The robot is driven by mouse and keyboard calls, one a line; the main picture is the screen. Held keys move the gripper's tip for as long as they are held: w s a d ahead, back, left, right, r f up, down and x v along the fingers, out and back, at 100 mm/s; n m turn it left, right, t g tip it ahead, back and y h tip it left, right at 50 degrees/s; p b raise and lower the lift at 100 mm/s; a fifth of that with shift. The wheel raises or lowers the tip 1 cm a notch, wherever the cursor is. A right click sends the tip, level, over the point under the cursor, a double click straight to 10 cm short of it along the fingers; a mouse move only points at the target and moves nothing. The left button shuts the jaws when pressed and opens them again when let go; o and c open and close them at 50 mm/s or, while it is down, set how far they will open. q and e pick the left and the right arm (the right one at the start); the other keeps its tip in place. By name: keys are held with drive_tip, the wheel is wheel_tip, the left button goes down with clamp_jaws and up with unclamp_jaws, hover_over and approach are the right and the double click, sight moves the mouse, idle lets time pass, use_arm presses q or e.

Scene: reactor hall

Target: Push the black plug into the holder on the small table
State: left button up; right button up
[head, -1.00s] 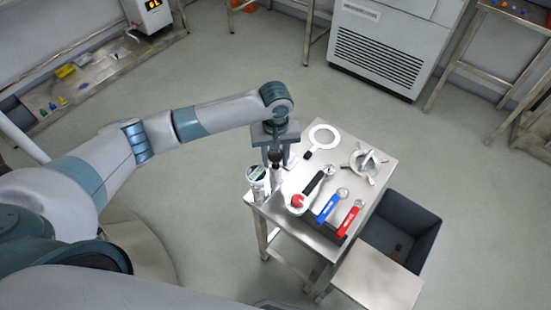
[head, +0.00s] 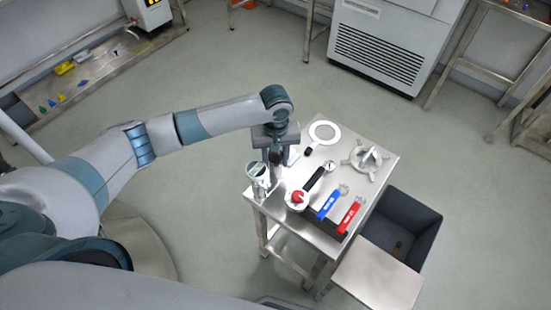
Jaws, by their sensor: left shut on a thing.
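My left gripper (head: 274,161) points down over the back left part of the small table (head: 379,187). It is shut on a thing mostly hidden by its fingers. This is likely the black plug, a dark shape low between the fingertips. A pale upright piece stands just right of the fingers, close to them. It may be part of the holder, but the gripper hides most of that spot. I cannot tell whether the plug touches the holder or sits in it. My right gripper is not in view.
A white ring (head: 323,133), a star-shaped metal handwheel (head: 366,159), a red-knobbed tool (head: 297,198), a blue handle (head: 329,204) and a red handle (head: 350,215) crowd the table. A dark bin (head: 427,235) stands at right.

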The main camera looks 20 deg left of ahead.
use_arm(q)
drive_tip(key=shift+f, duration=0.4)
drive_tip(key=o, duration=1.2)
drive_tip(key=shift+o, duration=0.2)
wheel_tip(320, 180, up, 7)
drive_tip(key=p, duration=0.9)
